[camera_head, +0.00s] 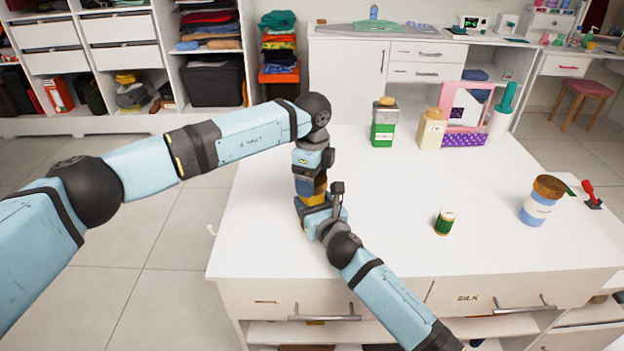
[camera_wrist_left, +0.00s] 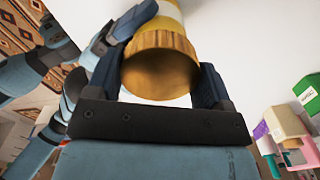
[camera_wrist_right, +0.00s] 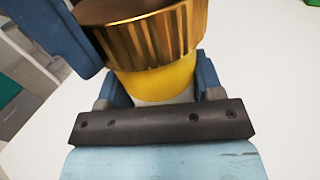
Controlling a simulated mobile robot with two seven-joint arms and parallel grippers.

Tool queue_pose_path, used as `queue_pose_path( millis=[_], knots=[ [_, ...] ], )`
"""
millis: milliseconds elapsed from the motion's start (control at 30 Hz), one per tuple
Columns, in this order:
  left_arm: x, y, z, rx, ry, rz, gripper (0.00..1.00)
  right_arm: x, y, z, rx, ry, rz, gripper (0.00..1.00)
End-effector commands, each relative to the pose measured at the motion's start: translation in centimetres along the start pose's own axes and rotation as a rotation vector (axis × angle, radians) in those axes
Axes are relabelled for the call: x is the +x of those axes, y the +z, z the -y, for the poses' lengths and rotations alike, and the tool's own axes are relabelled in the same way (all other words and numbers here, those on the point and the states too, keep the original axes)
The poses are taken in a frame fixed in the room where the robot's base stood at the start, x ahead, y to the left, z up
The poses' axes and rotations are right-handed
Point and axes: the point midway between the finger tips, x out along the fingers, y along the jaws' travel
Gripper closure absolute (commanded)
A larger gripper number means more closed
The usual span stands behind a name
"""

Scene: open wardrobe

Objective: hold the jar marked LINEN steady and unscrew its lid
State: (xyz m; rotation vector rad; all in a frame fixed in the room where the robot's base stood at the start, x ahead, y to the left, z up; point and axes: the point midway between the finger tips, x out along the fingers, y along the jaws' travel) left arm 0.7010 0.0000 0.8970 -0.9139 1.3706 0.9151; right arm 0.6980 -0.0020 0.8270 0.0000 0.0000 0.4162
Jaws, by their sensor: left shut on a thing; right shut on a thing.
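A yellow jar (camera_head: 314,199) with a ridged gold lid (camera_wrist_right: 150,35) is between my two grippers above the white island top. Its marking is not readable in any view. My left gripper (camera_head: 314,178) comes from above and is shut on the lid, which also shows between its fingers in the left wrist view (camera_wrist_left: 160,62). My right gripper (camera_head: 322,210) comes from the front and is shut on the jar's body, seen below the lid in the right wrist view (camera_wrist_right: 155,83). The lid sits on the jar. The grippers hide much of the jar in the head view.
On the white island top (camera_head: 370,200) stand a green jar (camera_head: 382,128), a cream jar (camera_head: 431,129), a pink mirror box (camera_head: 467,110), a small green can (camera_head: 445,222) and a blue jar with a brown lid (camera_head: 538,208). The middle of the top is clear.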

Motion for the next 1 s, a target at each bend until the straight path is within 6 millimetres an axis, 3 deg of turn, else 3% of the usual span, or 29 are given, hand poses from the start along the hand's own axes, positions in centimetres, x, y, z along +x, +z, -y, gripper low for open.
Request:
queue_pose_path(
  millis=[400,767,1000],
  knots=[
    [-1.5,0.0,0.0,0.000,-0.002,0.000,0.54,0.0,-0.1,0.0,0.000,0.000,-0.001,1.00],
    [-1.6,0.0,0.0,0.000,-0.001,0.000,0.54,0.0,-0.1,0.0,0.000,0.000,-0.001,1.00],
    [-3.9,0.0,0.0,0.001,-0.002,0.000,0.54,0.0,-0.1,0.0,0.000,0.000,-0.001,1.00]
  ],
)
